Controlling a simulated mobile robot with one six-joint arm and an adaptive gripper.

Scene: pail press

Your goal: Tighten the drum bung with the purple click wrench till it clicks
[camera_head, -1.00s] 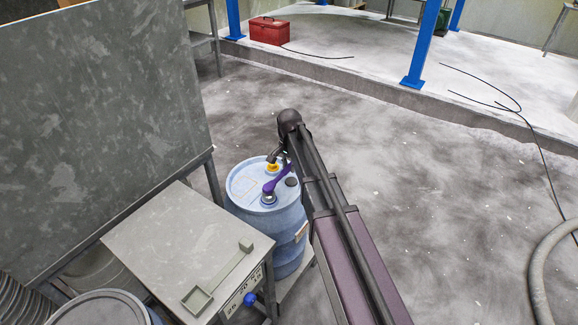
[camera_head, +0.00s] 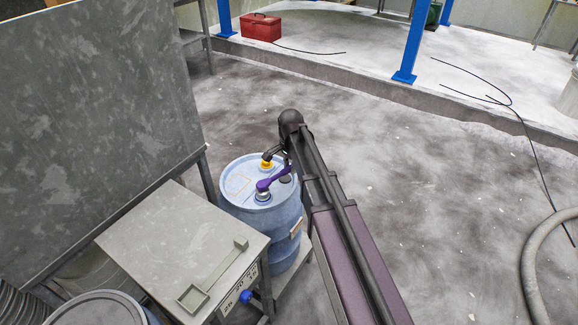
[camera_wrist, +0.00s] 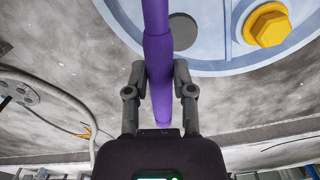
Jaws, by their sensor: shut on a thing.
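The blue drum (camera_head: 238,207) stands beside the grey table. The purple click wrench (camera_head: 270,183) lies across the drum top, its head on the silvery bung (camera_head: 262,196) near the front edge. My gripper (camera_wrist: 160,80) is shut on the wrench handle (camera_wrist: 157,45), with one finger on each side in the wrist view. In the head view my arm partly hides the gripper and the handle's end. The bung and wrench head are out of the wrist view. A yellow cap (camera_head: 267,164) is on the drum top, also in the wrist view (camera_wrist: 268,24).
The grey table (camera_head: 160,235) with a shallow holder (camera_head: 195,297) stands left of the drum, and a tall grey panel (camera_head: 90,120) behind it. A red toolbox (camera_head: 261,28) is on the raised floor. A hose (camera_head: 530,270) lies at right. Floor right of the drum is mostly open.

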